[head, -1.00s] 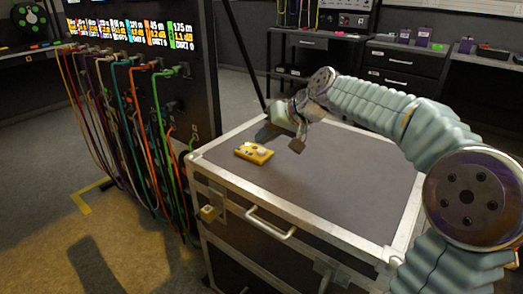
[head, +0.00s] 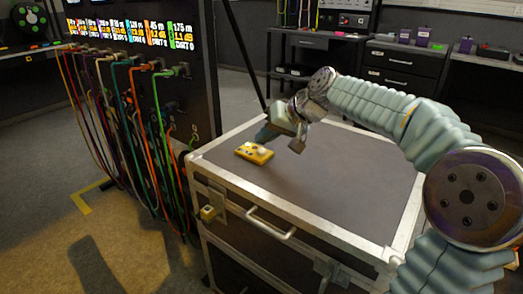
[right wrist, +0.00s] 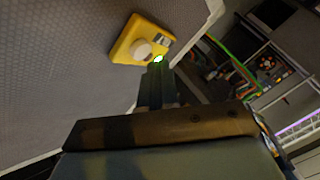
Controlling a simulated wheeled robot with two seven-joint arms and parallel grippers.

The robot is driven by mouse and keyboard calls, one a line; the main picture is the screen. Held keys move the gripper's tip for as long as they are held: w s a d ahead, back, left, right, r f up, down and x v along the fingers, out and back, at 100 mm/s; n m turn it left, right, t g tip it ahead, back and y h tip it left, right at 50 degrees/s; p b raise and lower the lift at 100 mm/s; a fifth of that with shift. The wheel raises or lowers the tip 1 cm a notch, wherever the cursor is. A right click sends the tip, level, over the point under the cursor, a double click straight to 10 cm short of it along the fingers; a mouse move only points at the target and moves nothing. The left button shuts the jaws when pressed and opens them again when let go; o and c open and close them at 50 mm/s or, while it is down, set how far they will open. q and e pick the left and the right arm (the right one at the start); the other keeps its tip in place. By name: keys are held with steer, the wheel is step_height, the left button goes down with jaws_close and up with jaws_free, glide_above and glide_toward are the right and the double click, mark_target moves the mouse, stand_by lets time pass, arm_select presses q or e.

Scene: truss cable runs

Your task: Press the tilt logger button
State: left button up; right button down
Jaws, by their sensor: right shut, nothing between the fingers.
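The tilt logger is a small yellow box (head: 254,153) lying on the grey top of the case. In the right wrist view the yellow box (right wrist: 142,41) shows a pale round knob, a small label panel and a green glowing spot near its edge. My right gripper (head: 262,136) is shut and empty, its tips just behind the box in the head view. In the right wrist view the shut fingers (right wrist: 157,76) reach up to the edge with the green spot and partly cover it. I cannot tell whether they touch it. My left gripper is not in view.
The flight case (head: 335,185) has metal edges and a front handle; its top is otherwise clear. A panel rack (head: 150,85) with several hanging coloured cables stands close on the left. Drawer desks (head: 405,62) stand behind.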

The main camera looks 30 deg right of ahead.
mark_target(265, 151)
steer(key=shift+f, duration=0.1)
steer(key=shift+f+b, duration=0.3)
steer(key=shift+b, duration=0.1)
steer(key=shift+f+b, duration=0.5)
stand_by(0.7)
steer(key=shift+r, duration=0.1)
steer(key=shift+r+p, duration=0.8)
steer(key=shift+r, duration=0.05)
step_height(265, 151, up, 5)
steer(key=p, duration=0.4)
stand_by(0.9)
